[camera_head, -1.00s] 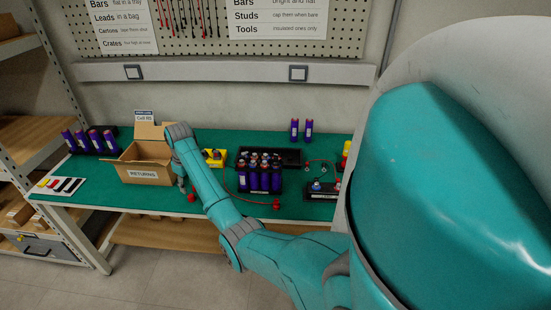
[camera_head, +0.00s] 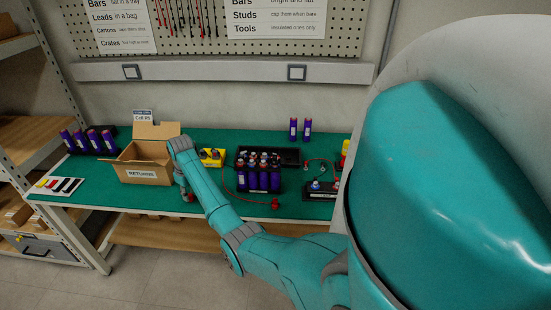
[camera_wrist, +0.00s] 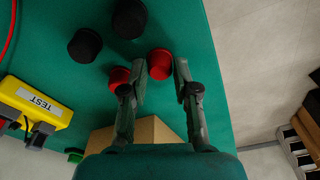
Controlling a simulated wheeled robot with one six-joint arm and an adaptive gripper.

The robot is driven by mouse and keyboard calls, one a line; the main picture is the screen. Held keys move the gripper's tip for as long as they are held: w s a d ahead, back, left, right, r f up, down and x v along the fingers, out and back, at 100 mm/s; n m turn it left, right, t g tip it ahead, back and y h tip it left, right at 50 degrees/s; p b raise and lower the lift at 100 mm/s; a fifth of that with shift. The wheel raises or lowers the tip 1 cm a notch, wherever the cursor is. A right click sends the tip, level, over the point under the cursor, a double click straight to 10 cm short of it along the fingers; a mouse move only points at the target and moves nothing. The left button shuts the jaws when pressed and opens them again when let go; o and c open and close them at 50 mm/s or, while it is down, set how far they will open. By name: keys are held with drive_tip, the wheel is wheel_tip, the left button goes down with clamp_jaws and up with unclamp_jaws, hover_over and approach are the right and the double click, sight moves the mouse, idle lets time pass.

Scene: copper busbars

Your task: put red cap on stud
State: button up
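A red cap (camera_wrist: 160,62) sits on the green bench mat in the wrist view, ahead of and between my gripper's fingertips (camera_wrist: 161,75). My gripper is open, with a finger on each side of the cap; I cannot tell whether either touches it. A second red cap (camera_wrist: 119,79) lies just outside the left finger, partly hidden by it. In the head view my gripper (camera_head: 186,194) is low near the bench's front edge, right of the carton. Dark cells with metal tops (camera_head: 262,160) stand in the middle of the bench; the stud cannot be made out clearly.
Two black caps (camera_wrist: 85,45) (camera_wrist: 129,18) lie close by. A yellow TEST unit (camera_wrist: 36,108) is at the left of the wrist view. The open RETURNS carton (camera_head: 145,175) stands beside my arm. A red lead (camera_head: 250,200) crosses the bench front.

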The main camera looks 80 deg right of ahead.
drive_tip(key=shift+r, duration=2.5)
